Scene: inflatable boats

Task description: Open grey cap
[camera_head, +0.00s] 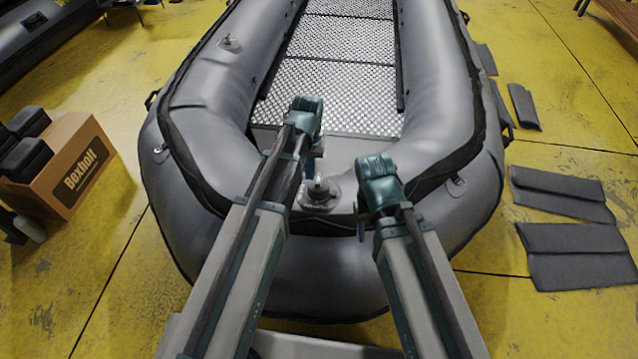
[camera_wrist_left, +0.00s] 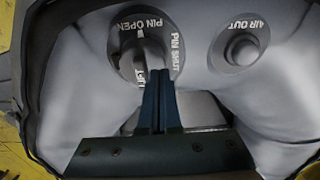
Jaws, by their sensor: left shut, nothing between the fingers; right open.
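The grey cap (camera_head: 318,189) sits on a round valve base on the boat's near end, between my two arms. In the left wrist view the cap (camera_wrist_left: 132,66) stands inside a ring lettered PIN OPEN and PIN SHUT. My left gripper (camera_head: 316,165) is shut and empty. In the left wrist view its blue fingers (camera_wrist_left: 160,78) point at the cap's right edge and overlap the ring; I cannot tell whether they touch. My right gripper (camera_head: 361,226) is open and empty, to the right of the cap and apart from it. Its fingers are partly hidden by its wrist.
The grey inflatable boat (camera_head: 222,90) fills the middle. A second valve marked AIR OUT (camera_wrist_left: 241,50) is right of the cap in the left wrist view. A cardboard box (camera_head: 70,165) stands left on the yellow floor. Dark flat pads (camera_head: 580,255) lie right.

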